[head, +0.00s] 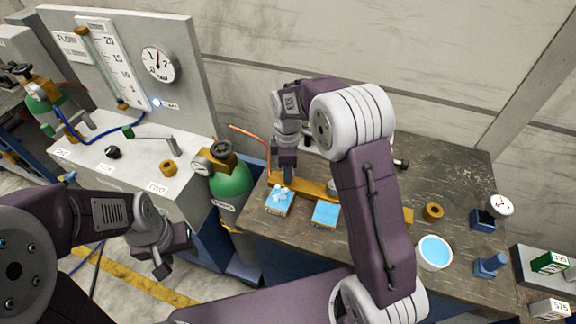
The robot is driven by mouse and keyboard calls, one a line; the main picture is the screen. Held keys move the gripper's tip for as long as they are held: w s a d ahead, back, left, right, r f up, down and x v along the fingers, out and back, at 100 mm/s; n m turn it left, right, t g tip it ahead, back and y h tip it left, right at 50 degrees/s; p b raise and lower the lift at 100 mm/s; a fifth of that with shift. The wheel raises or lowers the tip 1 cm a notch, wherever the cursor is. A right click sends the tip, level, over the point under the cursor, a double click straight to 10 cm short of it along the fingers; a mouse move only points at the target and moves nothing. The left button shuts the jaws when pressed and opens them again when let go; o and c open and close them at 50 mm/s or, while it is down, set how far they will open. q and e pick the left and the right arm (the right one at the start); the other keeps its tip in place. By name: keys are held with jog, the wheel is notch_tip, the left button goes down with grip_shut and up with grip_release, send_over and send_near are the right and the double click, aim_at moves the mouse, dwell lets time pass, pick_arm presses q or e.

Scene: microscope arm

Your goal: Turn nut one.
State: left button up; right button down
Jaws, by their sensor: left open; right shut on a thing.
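A brass nut-like piece (168,168) sits on the white cabinet top at the left. A brass ring-shaped piece (433,211) lies on the dark workbench at the right. I cannot tell which is nut one. My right gripper (288,180) points down over the bench and is shut at a brass-coloured bar (318,189); the grip itself is too small to see clearly. My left gripper (172,255) is open and empty, over the floor in front of the cabinet.
A green cylinder (231,184) stands between cabinet and bench. A flow panel with a gauge (158,64) rises behind the cabinet.

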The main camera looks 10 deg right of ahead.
jog(key=m+p, duration=0.1)
jog(key=m, duration=0.1)
jog(key=m+p, duration=0.1)
jog(key=m, duration=0.1)
jog(key=shift+r+m+p, duration=0.2)
jog(key=shift+m+p, duration=0.1)
jog(key=shift+p, duration=0.1)
jog(key=m+p, duration=0.2)
jog(key=m, duration=0.1)
jog(key=shift+m, duration=0.4)
jog(key=m+p, duration=0.1)
jog(key=m, duration=0.2)
jog(key=shift+f, duration=0.1)
jog(key=shift+w+m+p, duration=0.1)
jog(key=shift+m+p, duration=0.65)
jog(key=shift+m, duration=1.35)
jog(key=c, duration=1)
grip_release()
jog(key=shift+f, duration=0.1)
